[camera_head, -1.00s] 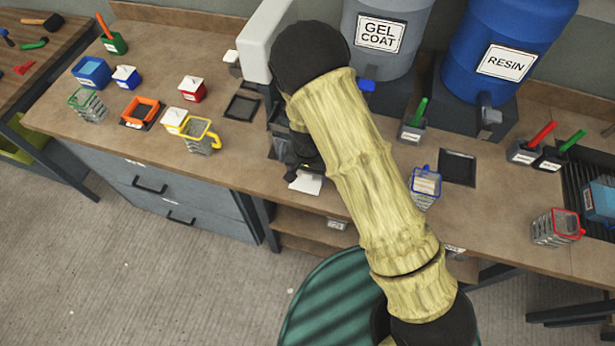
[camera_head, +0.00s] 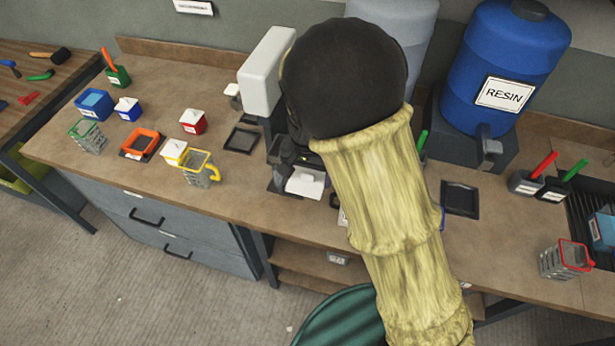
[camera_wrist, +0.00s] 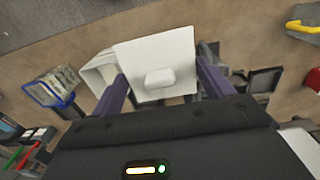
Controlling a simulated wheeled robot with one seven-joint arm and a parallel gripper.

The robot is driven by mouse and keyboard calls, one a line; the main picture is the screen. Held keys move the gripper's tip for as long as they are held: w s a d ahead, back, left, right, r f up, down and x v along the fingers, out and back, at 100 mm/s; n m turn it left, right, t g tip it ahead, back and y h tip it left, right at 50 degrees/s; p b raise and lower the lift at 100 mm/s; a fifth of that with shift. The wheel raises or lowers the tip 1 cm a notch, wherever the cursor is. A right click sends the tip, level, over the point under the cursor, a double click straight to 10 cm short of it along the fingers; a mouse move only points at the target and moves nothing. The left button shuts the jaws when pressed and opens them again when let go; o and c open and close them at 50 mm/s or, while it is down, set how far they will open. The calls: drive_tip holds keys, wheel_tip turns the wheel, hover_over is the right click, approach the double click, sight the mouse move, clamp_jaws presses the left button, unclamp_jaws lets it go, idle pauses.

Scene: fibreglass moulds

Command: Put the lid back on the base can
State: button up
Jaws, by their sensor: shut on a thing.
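A white square lid with a small raised knob (camera_wrist: 158,77) is between the two purple fingers of my gripper (camera_wrist: 158,88), which is shut on it. The lid also shows in the head view (camera_head: 305,182), over the front part of the bench, with my gripper (camera_head: 295,158) mostly covered by my arm. A white open box-like can (camera_wrist: 100,75) shows in the wrist view, left of the lid and partly behind it. It looks like the base can. The lid is beside and overlapping it in view; I cannot tell the height between them.
A blue-rimmed wire cup (camera_wrist: 50,88) is left of the can. The resin drum (camera_head: 505,60) stands behind right.

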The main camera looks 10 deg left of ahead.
idle(0.4)
drive_tip(key=w+d+m+p, duration=0.3)
drive_tip(key=d+m+p, duration=0.2)
drive_tip(key=d, duration=0.8)
drive_tip(key=shift+d+r+m+p, duration=0.15)
drive_tip(key=shift+m+p, duration=0.25)
drive_tip(key=shift+p, duration=0.15)
wheel_tip(320, 180, down, 6)
drive_tip(key=b, duration=0.5)
drive_tip(key=shift+f+b, duration=0.2)
drive_tip(key=shift+b, duration=0.15)
drive_tip(key=shift+w, duration=0.15)
